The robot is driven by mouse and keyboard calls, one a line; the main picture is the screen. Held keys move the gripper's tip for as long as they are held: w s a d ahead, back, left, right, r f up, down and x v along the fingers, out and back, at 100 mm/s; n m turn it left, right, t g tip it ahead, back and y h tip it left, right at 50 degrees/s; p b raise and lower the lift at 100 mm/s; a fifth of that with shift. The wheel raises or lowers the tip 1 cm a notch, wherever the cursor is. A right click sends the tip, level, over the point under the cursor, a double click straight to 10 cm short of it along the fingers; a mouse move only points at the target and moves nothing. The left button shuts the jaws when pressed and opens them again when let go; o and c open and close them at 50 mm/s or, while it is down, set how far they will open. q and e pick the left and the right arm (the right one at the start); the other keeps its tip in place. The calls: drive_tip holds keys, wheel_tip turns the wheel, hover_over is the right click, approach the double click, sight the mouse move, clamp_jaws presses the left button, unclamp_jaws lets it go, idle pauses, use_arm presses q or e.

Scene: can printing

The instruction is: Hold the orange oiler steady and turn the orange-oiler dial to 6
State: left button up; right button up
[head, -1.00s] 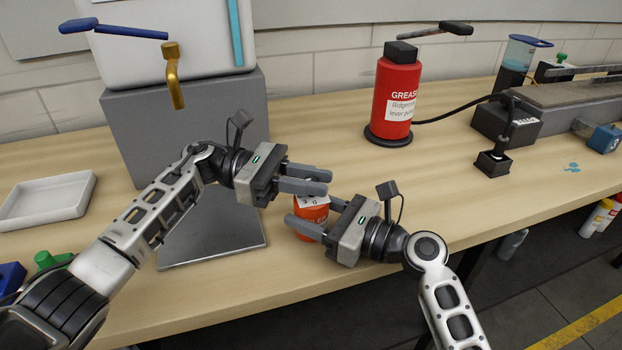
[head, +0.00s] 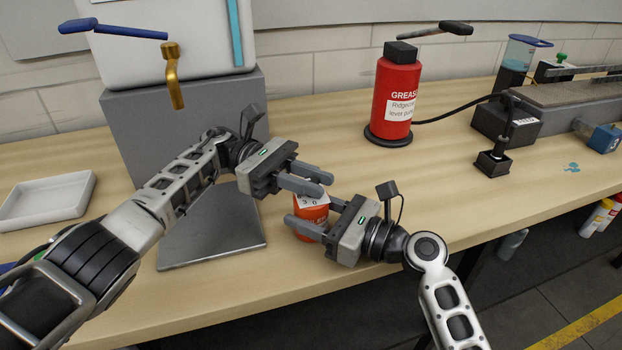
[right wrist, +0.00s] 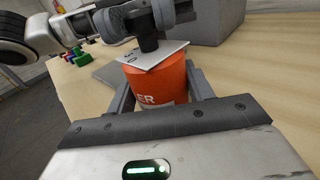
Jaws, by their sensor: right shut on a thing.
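The orange oiler (head: 312,222) stands near the table's front edge. It also shows close up in the right wrist view (right wrist: 160,85), with the letters "ER" on its side. A white numbered plate (right wrist: 155,55) lies on its top under a dark upright knob (right wrist: 146,38); I cannot read the dial setting. My right gripper (head: 307,213) is shut on the oiler's body, one finger on each side. My left gripper (head: 316,183) is directly above the oiler, its fingers at the knob. Whether they grip the knob is hidden.
A grey block (head: 190,115) with a metal base plate (head: 212,245) stands left of the oiler. A red grease can (head: 396,95) stands behind to the right. A white tray (head: 45,202) lies at the far left. The table between oiler and grease can is clear.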

use_arm(q)
drive_tip(key=o, duration=0.4)
drive_tip(key=shift+s+f, duration=0.15)
drive_tip(key=shift+n+t, duration=0.3)
drive_tip(key=shift+t, duration=0.1)
drive_tip(key=n+t+h, duration=0.2)
drive_tip(key=n+t, duration=0.1)
drive_tip(key=t, duration=0.2)
drive_tip(key=shift+n, duration=0.3)
drive_tip(key=n+t, duration=0.2)
drive_tip(key=t, duration=0.2)
drive_tip(key=n+t, duration=0.3)
drive_tip(key=t, duration=0.1)
drive_tip(key=v, duration=1.2)
drive_tip(key=shift+r, duration=0.3)
